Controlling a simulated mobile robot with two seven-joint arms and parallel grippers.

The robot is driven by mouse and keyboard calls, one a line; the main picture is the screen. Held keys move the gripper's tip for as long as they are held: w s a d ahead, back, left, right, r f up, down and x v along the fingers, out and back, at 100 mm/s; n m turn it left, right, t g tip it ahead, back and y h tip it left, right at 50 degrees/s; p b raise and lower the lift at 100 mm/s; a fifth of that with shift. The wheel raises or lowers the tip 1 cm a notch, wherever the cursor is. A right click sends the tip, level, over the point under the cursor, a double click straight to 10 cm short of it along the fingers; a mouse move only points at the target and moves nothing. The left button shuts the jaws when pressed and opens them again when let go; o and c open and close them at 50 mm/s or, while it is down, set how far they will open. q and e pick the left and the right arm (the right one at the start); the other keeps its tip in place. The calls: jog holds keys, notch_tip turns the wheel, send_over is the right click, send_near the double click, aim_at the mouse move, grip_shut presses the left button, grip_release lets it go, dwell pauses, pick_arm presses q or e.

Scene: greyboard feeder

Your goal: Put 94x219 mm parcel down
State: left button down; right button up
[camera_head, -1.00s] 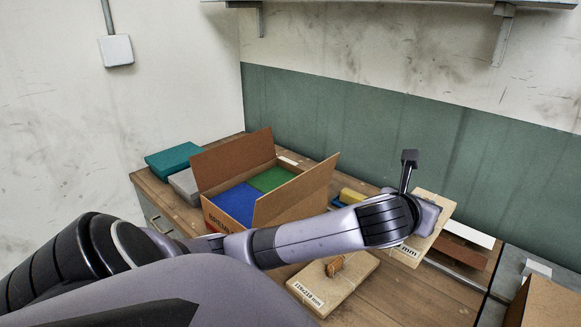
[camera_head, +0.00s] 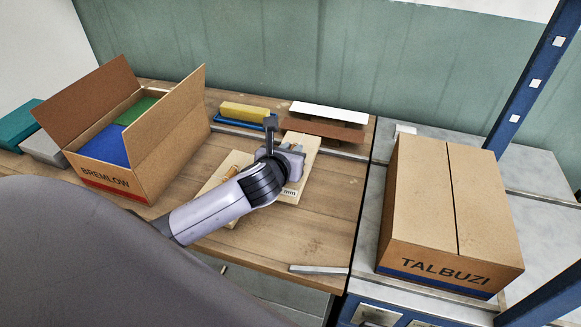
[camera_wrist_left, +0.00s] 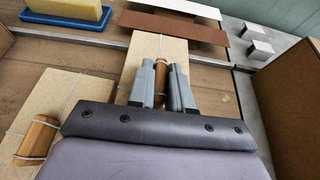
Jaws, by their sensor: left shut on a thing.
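My left gripper (camera_head: 282,160) is over the table and shut on the wooden handle of a pale parcel (camera_head: 305,152). A label ending in "mm" on the parcel's near end is partly hidden by my arm. In the left wrist view the two fingers (camera_wrist_left: 161,88) stand either side of the brown handle, and the parcel (camera_wrist_left: 150,47) extends beyond them. I cannot tell whether it touches the table. A second pale parcel (camera_head: 213,184) with a wooden handle lies to the left, also seen in the left wrist view (camera_wrist_left: 52,105). My right gripper is not in view.
An open BREMLOW carton (camera_head: 160,165) holds blue and green blocks at left. A closed TALBUZI carton (camera_head: 430,190) stands at right. Brown (camera_head: 325,129) and white (camera_head: 328,112) strips and a yellow block (camera_head: 245,111) lie behind the parcel. Bare tabletop (camera_head: 310,235) is in front.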

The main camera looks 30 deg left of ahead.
pick_arm(q)
notch_tip(320, 180, down, 4)
jog(key=shift+f+b, duration=0.2)
jog(key=shift+b, duration=0.3)
jog(key=c, duration=1.5)
grip_release()
jog(key=shift+f, duration=0.15)
jog(key=o, duration=0.5)
jog(key=shift+c, duration=0.2)
